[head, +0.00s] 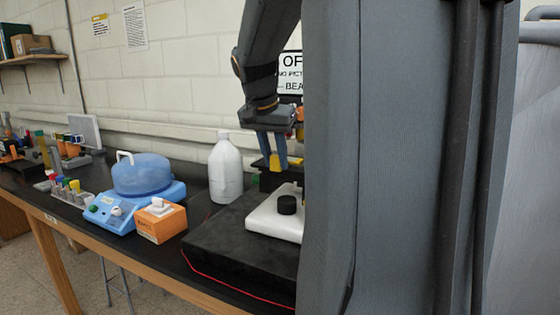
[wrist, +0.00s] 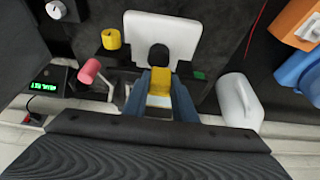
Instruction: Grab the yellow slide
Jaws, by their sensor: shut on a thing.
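The yellow slide (wrist: 159,88) sits between the two blue fingers of my gripper (wrist: 160,80) in the wrist view. My gripper is shut on it. In the head view my gripper (head: 270,155) points down at the back of the black platform, with the yellow slide (head: 277,163) showing at its fingertips. A dark part lies right below the slide. I cannot tell whether the slide still touches it. The rest of the device is hidden behind my grey column in the head view.
A white block (head: 272,221) with a black knob (head: 287,204) lies on the black platform (head: 215,245). A white jug (head: 225,170) stands close beside it. An orange box (head: 160,221) and a blue centrifuge (head: 135,190) are left. A yellow knob (wrist: 111,39) and red knob (wrist: 90,70) are near my gripper.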

